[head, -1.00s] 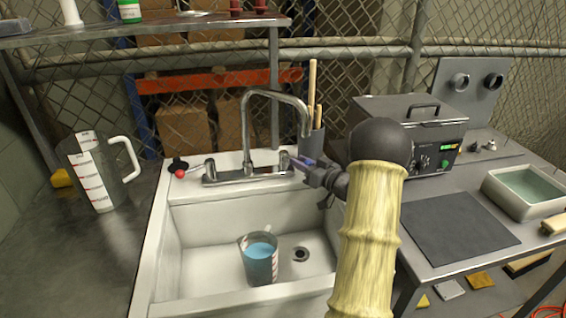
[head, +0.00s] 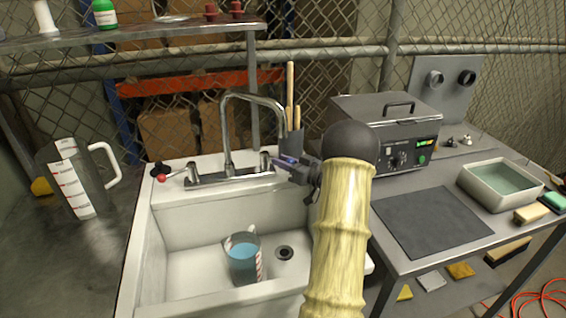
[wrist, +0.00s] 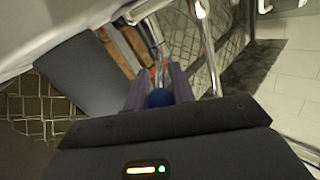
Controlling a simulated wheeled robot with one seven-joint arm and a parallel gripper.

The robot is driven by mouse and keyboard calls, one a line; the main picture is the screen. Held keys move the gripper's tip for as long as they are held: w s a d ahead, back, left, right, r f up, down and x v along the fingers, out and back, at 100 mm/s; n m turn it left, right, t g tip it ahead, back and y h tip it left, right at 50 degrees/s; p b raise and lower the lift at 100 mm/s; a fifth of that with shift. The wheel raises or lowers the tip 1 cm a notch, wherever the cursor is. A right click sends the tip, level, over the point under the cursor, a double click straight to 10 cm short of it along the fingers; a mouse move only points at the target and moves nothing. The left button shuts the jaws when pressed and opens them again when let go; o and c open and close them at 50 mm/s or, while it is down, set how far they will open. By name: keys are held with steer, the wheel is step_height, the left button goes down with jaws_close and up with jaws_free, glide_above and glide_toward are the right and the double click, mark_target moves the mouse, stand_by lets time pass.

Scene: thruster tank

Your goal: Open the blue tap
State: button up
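The steel faucet (head: 227,135) stands at the back rim of the white sink (head: 165,230). Its left lever (head: 178,174) ends in a red ball. Its right lever base (head: 266,161) is beside my gripper (head: 285,162), which reaches in from the right. In the wrist view the blue ball (wrist: 160,98) of the blue tap sits between the two fingers of my gripper (wrist: 160,85). The ball fills the gap and the fingers appear to touch it on both sides. In the head view the blue ball is hidden by the gripper. No water stream shows.
A measuring jug (head: 243,259) with blue liquid stands in the sink, left of the drain. Another jug (head: 75,180) stands on the left counter. A holder (head: 291,145) with wooden sticks is behind my gripper. A grey device (head: 390,130) stands right of my arm.

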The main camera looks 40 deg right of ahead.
steer(key=o, duration=0.3)
steer(key=shift+r, duration=0.1)
step_height(320, 180, up, 9)
steer(key=shift+w+f+p, duration=0.1)
steer(key=shift+p, duration=0.4)
steer(key=shift+a+r, duration=0.1)
steer(key=shift+r, duration=0.45)
